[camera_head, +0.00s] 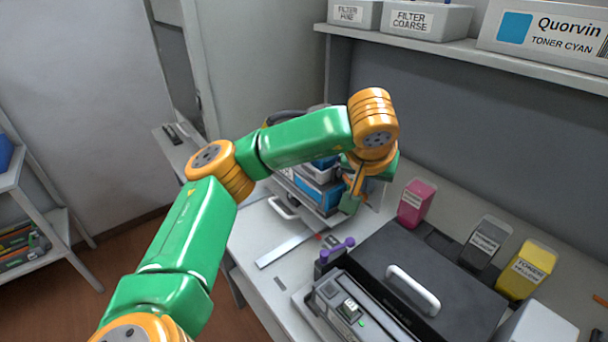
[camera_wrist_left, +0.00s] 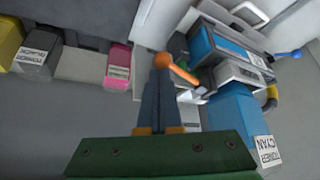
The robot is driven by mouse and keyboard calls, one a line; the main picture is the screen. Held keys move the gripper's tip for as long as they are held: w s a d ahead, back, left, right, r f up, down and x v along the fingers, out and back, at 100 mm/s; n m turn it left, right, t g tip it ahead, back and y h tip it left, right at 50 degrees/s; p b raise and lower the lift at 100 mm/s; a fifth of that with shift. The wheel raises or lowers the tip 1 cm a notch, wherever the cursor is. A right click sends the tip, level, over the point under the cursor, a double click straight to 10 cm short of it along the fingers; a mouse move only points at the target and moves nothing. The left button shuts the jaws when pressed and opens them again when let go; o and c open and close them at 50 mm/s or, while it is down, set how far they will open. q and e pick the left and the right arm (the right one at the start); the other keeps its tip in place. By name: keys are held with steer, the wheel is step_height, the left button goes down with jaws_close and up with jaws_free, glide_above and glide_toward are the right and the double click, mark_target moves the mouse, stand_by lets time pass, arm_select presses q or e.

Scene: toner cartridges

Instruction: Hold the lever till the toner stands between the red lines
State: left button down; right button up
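My left gripper (camera_wrist_left: 160,95) reaches down at the filling unit (camera_head: 323,190). In the left wrist view its two dark fingers are close together, with the round end of the orange lever (camera_wrist_left: 182,72) at their tips; they look closed on it. In the head view the orange lever (camera_head: 358,182) is partly covered by my wrist. The blue cartridge labelled toner cyan (camera_wrist_left: 238,125) stands beside the fingers at the unit, which also shows in the wrist view (camera_wrist_left: 222,45). I cannot make out red lines or a toner level. My right gripper is not in view.
Magenta (camera_head: 415,203), grey (camera_head: 484,243) and yellow (camera_head: 526,270) cartridges stand along the back of the bench. A dark printer (camera_head: 425,285) with a white handle and a purple lever (camera_head: 337,250) is in front of them. A shelf (camera_head: 480,52) with boxes hangs above.

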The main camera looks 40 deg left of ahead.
arm_select(q)
step_height(320, 180, up, 8)
steer(key=p, duration=0.7)
